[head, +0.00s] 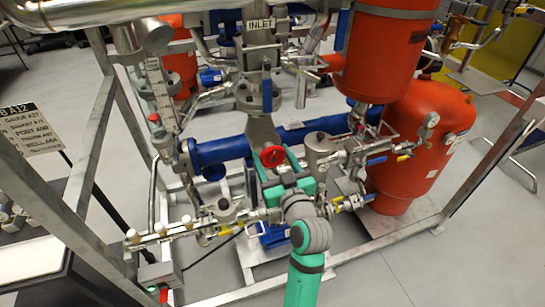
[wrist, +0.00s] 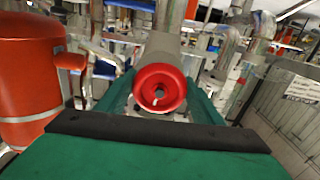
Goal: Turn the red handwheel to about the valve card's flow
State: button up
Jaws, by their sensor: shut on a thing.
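The red handwheel (head: 272,156) sits at the front of a grey valve body in the middle of the skid. In the wrist view the handwheel (wrist: 160,88) faces me, with a dark hub hole and a small pale mark at its lower rim. My gripper (head: 276,164) has its green fingers on either side of the wheel and is shut on it. In the wrist view the fingers (wrist: 160,106) flank the wheel, and their exact contact is partly hidden by the palm.
A blue pipe (head: 222,150) runs behind the wheel. An upright scaled tube (head: 158,88) stands left of it. Red tanks (head: 425,135) stand right. Small valves with yellow handles (head: 222,231) crowd my arm. A grey frame rail (head: 460,190) borders the skid. Floor lies clear at lower right.

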jog(key=shift+n, duration=0.9)
jog(key=o, duration=1)
jog(key=shift+o, duration=0.2)
jog(key=v, duration=1)
jog(key=shift+s, duration=0.3)
jog(key=shift+s+d, duration=0.1)
jog(key=shift+d, duration=0.05)
